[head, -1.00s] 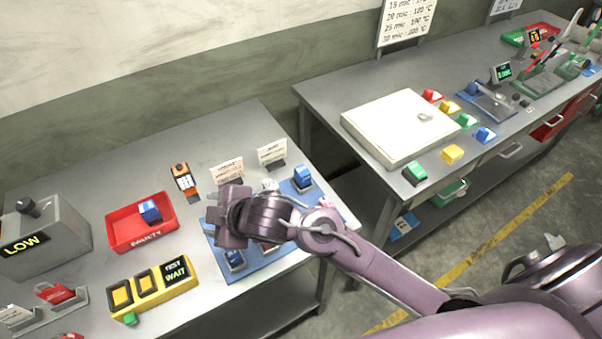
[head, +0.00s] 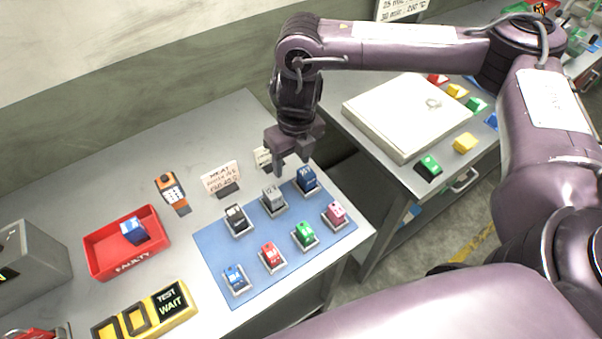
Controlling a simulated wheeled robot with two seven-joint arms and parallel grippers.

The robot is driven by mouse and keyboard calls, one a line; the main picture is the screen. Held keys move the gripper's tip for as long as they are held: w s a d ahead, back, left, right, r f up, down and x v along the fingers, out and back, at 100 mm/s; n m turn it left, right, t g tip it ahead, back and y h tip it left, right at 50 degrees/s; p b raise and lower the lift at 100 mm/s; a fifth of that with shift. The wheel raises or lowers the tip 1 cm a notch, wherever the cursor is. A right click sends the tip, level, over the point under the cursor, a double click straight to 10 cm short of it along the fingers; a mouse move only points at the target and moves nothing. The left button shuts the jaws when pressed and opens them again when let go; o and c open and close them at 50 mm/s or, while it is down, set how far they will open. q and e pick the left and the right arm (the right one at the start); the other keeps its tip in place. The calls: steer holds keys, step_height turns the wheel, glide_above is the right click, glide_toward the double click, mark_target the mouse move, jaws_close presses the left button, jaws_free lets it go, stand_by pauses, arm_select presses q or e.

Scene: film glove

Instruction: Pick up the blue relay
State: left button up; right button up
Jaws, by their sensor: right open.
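My right gripper (head: 292,166) is open and empty, pointing down just above and behind the far right part of the blue mat (head: 215,242). A dark blue relay (head: 307,181) stands in a socket at the mat's far right, just below and to the right of the fingertips in the picture. A lighter blue relay (head: 235,278) stands at the mat's near left, well away from the gripper. Another blue relay (head: 133,231) lies in the red FAULTY tray (head: 152,259). My left gripper is not in view.
Black (head: 237,219), grey (head: 272,199), red (head: 270,256), green (head: 304,234) and pink (head: 335,213) relays share the mat. Two small cards stand behind it, one (head: 221,178) clear and one partly hidden by the gripper. A yellow tester (head: 150,316) reads WAIT.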

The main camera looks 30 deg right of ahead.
mark_target(307, 172)
steer(key=shift+g+h, duration=0.3)
steer(key=shift+h, duration=0.1)
steer(key=d, duration=0.1)
steer(key=d+b, duration=0.1)
steer(key=d, duration=0.1)
steer(key=d+f+b, duration=0.1)
steer(key=shift+w+d+f, duration=0.1)
steer(key=shift+w+d, duration=0.05)
steer(key=shift+w, duration=0.1)
steer(key=shift+s+f, duration=0.1)
steer(key=shift+f, duration=1.25)
steer(key=shift+w+f, duration=0.2)
steer(key=shift+f, duration=2.05)
steer(key=shift+c, duration=0.4)
steer(key=shift+a, duration=0.2)
steer(key=c, duration=1)
steer(key=shift+r, duration=0.2)
